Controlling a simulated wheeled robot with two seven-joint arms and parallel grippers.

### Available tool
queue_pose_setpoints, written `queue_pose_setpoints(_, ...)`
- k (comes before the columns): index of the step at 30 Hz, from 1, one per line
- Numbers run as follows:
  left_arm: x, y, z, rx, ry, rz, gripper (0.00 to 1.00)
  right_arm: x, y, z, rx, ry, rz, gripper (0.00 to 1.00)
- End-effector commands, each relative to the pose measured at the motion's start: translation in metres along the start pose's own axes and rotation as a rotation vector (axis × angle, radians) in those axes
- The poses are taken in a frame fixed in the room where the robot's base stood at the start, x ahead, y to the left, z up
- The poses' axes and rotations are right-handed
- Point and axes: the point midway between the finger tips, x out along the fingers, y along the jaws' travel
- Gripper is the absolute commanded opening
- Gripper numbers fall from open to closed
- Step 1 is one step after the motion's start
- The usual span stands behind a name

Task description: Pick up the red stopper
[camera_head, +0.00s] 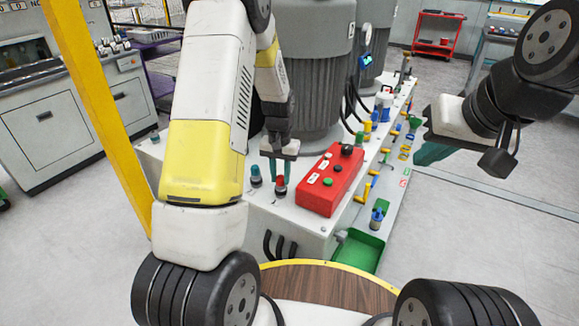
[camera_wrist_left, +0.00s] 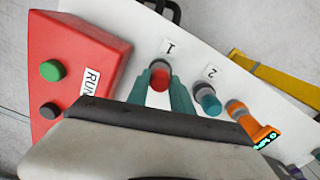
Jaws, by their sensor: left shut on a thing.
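The red stopper (camera_head: 280,183) stands upright in its socket on the white machine top, left of the red control box. My left gripper (camera_head: 280,170) reaches down to it from above. In the left wrist view the teal fingers of my left gripper (camera_wrist_left: 165,92) are shut on the red stopper (camera_wrist_left: 160,76), one on each side, by the label "1". A teal stopper (camera_wrist_left: 208,101) by the label "2" stands beside it. My right gripper (camera_head: 430,152) is raised at the right, away from the stoppers. Its finger gap is not clear.
The red control box (camera_head: 328,182) with buttons stands close to the red stopper. A large grey motor housing (camera_head: 312,70) rises behind. A yellow post (camera_head: 100,110) stands at the left. A green tray (camera_head: 360,252) is at the front right of the machine. An orange device (camera_wrist_left: 255,125) sits past the teal stopper.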

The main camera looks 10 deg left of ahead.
Motion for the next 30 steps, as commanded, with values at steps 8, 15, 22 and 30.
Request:
queue_pose_setpoints(8, -0.001, 0.000, 0.000, 0.000, 0.001, 0.000, 0.00, 0.000, 0.000, 0.000, 0.000, 0.000, 0.000, 0.00)
queue_pose_setpoints(15, -0.014, 0.000, -0.001, 0.000, 0.004, 0.000, 0.00, 0.000, 0.000, 0.000, 0.000, 0.000, 0.000, 0.00)
queue_pose_setpoints(22, -0.038, 0.014, 0.006, 0.006, 0.001, 0.001, 0.00, 0.000, 0.000, 0.000, 0.000, 0.000, 0.000, 0.00)
queue_pose_setpoints(30, -0.043, 0.068, 0.033, 0.006, 0.001, 0.000, 0.00, 0.000, 0.000, 0.000, 0.000, 0.000, 0.000, 0.00)
